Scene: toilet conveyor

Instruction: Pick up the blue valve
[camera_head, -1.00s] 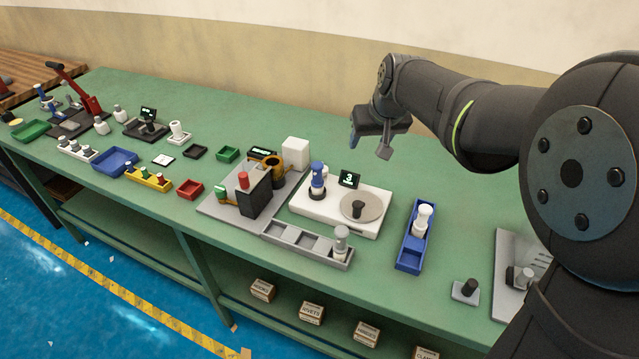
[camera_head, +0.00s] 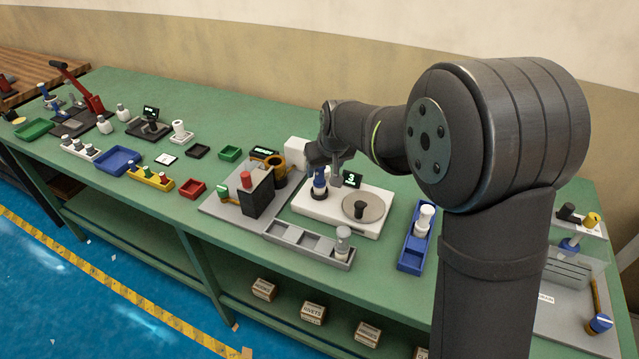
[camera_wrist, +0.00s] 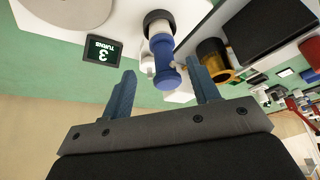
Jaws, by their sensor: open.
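The blue valve (camera_head: 319,183) stands upright in a dark ring on the white station (camera_head: 340,222), left of its grey disc. In the wrist view the blue valve (camera_wrist: 162,58) has blue and white sections and lies ahead of and between the two fingers. My gripper (camera_wrist: 163,90) is open and empty, with one blue-grey finger to each side of the valve's line. In the head view my gripper (camera_head: 334,172) is just above and beside the valve, and its fingers partly overlap it. I cannot tell whether a finger touches it.
A small display reading 3 (camera_head: 352,178) stands behind the valve. A black block with a red knob (camera_head: 256,192) and an amber ring (camera_head: 280,164) are to the left. A blue tray with a white part (camera_head: 416,250) is to the right. A grey tray (camera_head: 290,236) lies in front.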

